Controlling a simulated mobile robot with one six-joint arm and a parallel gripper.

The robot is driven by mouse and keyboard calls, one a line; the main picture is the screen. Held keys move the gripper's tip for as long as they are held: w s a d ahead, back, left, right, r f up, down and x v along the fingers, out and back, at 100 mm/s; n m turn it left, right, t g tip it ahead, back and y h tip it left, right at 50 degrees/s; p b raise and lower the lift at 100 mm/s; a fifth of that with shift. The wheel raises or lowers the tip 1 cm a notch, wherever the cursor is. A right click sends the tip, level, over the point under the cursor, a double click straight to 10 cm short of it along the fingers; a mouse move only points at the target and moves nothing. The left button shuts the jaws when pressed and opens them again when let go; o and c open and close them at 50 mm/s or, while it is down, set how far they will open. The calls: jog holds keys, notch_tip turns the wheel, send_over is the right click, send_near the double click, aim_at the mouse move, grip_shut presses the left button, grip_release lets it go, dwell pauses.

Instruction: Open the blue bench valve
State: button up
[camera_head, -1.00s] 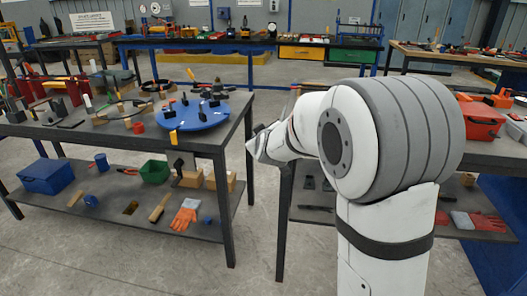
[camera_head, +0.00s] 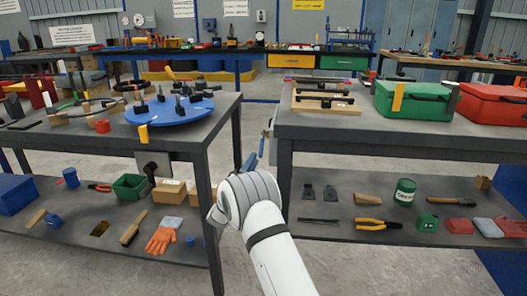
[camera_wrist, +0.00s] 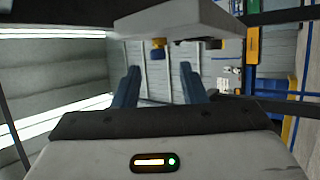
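My gripper (camera_wrist: 159,67) shows in the wrist view with its two dark blue fingers wide apart and nothing between them. In the head view, my gripper (camera_head: 251,160) is low in the gap between two benches, beside the right bench's left end. I cannot tell whether it touches anything.
The right bench (camera_head: 350,127) holds a green case (camera_head: 410,108) and a red case (camera_head: 495,108). The left bench (camera_head: 190,137) bears a blue disc (camera_head: 165,114) with black clamps. Lower shelves hold tools and gloves. The gap between the benches is narrow.

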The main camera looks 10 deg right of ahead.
aim_at(262, 149)
jog(key=b+x, duration=0.1)
jog(key=x, duration=0.5)
jog(key=shift+d+r+b, duration=0.15)
jog(key=shift+d+b, duration=0.15)
jog(key=shift+d, duration=0.05)
grip_shut()
